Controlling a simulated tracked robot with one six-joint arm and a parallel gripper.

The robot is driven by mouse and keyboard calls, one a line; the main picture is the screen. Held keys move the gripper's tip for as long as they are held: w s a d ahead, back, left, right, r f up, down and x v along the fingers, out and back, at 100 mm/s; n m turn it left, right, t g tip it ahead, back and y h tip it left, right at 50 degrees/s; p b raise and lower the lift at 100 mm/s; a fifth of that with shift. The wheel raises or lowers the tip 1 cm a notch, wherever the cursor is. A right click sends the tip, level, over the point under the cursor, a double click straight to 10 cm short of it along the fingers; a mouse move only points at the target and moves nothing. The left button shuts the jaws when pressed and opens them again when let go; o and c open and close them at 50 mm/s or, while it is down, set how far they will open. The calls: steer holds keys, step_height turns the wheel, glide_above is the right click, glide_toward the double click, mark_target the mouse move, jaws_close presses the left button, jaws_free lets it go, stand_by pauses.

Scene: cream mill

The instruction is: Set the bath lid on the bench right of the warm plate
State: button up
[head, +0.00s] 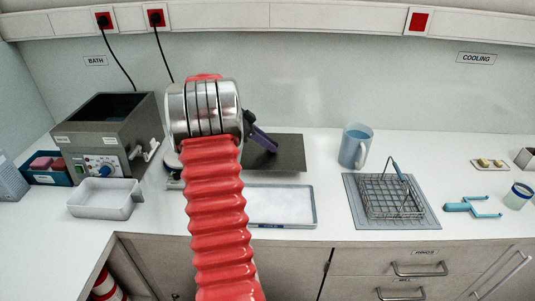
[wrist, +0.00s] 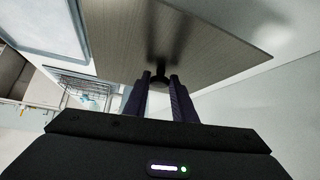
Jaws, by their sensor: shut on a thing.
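The bath lid is a flat grey metal plate with a dark knob, at centre in the head view (head: 290,152) and across the top of the wrist view (wrist: 215,45). My gripper (head: 272,147) is shut on the knob; its purple fingers also show in the wrist view (wrist: 160,82). The lid looks roughly level over the back of the bench (head: 330,205); I cannot tell whether it touches. The bath (head: 105,125) stands open at the left. A small appliance, possibly the warm plate (head: 173,172), is mostly hidden behind my arm, left of the lid.
A shallow tray (head: 283,222) lies in front of the lid. A blue jug (head: 355,146) and a wire basket on a grey mat (head: 352,190) stand to the right. A white tub (head: 104,207) sits before the bath. The wall is close behind the lid.

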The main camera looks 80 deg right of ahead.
mark_target(265, 151)
steer(key=shift+f, duration=2.25)
steer(key=shift+f, duration=0.15)
steer(key=o, duration=1)
steer(key=shift+w+r, duration=0.1)
steer(key=shift+r, duration=0.15)
steer(key=v, duration=1.1)
steer(key=shift+w+a+r, duration=0.1)
steer(key=shift+w+r, duration=0.05)
steer(key=shift+r, duration=0.15)
steer(key=shift+w, duration=0.1)
